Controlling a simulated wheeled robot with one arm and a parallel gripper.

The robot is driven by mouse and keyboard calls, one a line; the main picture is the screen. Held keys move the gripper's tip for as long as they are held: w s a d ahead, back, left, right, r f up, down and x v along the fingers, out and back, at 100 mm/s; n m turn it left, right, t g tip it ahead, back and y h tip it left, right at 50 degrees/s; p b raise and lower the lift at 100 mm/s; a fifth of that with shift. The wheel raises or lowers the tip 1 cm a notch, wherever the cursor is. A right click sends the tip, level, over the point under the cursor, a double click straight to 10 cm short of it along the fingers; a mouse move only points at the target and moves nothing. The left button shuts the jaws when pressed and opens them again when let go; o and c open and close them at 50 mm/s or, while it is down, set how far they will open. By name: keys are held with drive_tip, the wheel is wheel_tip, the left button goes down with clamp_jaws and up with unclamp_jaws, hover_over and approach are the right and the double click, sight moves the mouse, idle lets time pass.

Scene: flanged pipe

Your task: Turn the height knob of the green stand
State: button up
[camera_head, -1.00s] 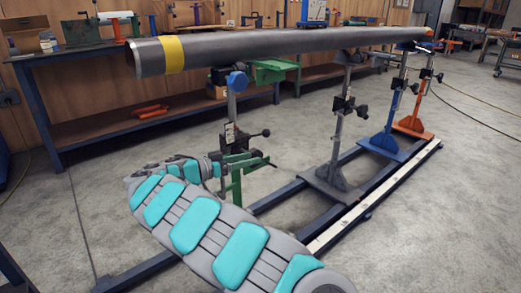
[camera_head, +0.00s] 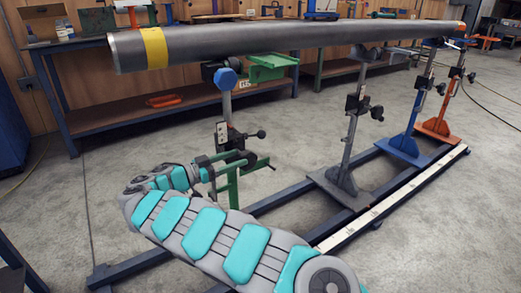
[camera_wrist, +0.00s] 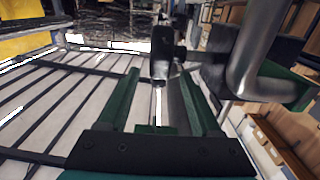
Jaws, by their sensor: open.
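The green stand's grey post (camera_head: 226,105) stands nearest, under the pipe (camera_head: 300,38), with a black clamp block and a handled knob (camera_head: 262,134) at its right. My gripper (camera_head: 235,160) is low beside this post, partly mixed with the stand's green frame (camera_head: 232,187) in view. In the wrist view, the two green fingers of my gripper (camera_wrist: 160,75) are open and apart. A black knob (camera_wrist: 162,55) on a short shaft lies just beyond and between the fingertips. The shaft joins a black block (camera_wrist: 212,68) on the grey post (camera_wrist: 255,50). Contact cannot be told.
Grey (camera_head: 345,150), blue (camera_head: 412,125) and orange (camera_head: 447,105) stands line the rails behind. The pipe's yellow band (camera_head: 154,48) is near its left end. A workbench (camera_head: 110,130) runs along the back wall.

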drive_tip(key=p+x, duration=0.1)
drive_tip(key=x, duration=0.6)
drive_tip(key=shift+w+d, duration=0.1)
drive_tip(key=shift+d, duration=0.15)
clamp_jaws()
idle(0.3)
